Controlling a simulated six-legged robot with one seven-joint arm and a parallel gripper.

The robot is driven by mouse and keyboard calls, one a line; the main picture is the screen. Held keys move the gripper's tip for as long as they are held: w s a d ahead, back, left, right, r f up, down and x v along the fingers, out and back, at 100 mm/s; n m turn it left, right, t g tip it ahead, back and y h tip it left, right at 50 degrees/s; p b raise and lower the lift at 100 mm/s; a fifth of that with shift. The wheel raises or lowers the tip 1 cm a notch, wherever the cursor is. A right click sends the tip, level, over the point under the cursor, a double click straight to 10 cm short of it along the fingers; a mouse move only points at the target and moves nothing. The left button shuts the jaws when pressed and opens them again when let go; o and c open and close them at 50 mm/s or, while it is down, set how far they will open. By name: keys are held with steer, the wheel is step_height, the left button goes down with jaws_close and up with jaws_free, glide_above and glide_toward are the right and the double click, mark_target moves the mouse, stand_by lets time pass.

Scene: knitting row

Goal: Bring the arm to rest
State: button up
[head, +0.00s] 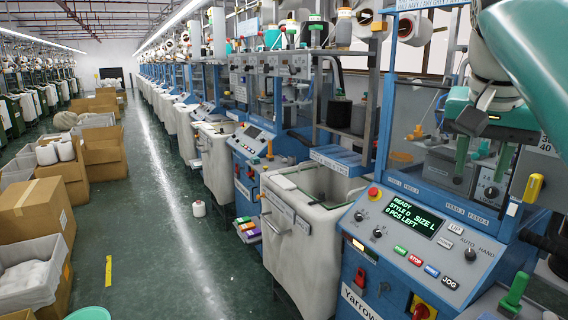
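My gripper (481,170) hangs at the upper right, pointing down in front of the nearest knitting machine (430,225). Its two green fingers are apart, and I see nothing held between them. My teal arm comes in from the top right corner and covers part of the machine's upper section. The machine's sloped control panel, with a lit display (416,216) reading READY, STYLE D, SIZE L, 6 PCS LEFT, lies below and left of the gripper. The fingertips appear above the panel; whether they touch anything behind them I cannot tell.
A yellow-handled part (533,188) and a green upright part (514,290) stand close at the right. A pale fabric bin (300,245) adjoins the machine. Cardboard boxes (37,210) line the left aisle side.

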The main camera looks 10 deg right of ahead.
steer(key=s+a+f+n+y, duration=0.1)
steer(key=a+f+n, duration=0.2)
steer(key=a+f, duration=0.3)
steer(key=s+a+f+n+t+y, duration=0.1)
steer(key=a+f, duration=0.6)
steer(key=f, duration=0.7)
steer(key=s+a+f+n+t+y, duration=0.1)
steer(key=a+f+n, duration=0.4)
steer(key=f, duration=0.5)
steer(key=shift+s+a+f, duration=0.2)
steer(key=shift+s+a, duration=0.6)
steer(key=shift+s, duration=0.1)
steer(key=shift+d, duration=0.15)
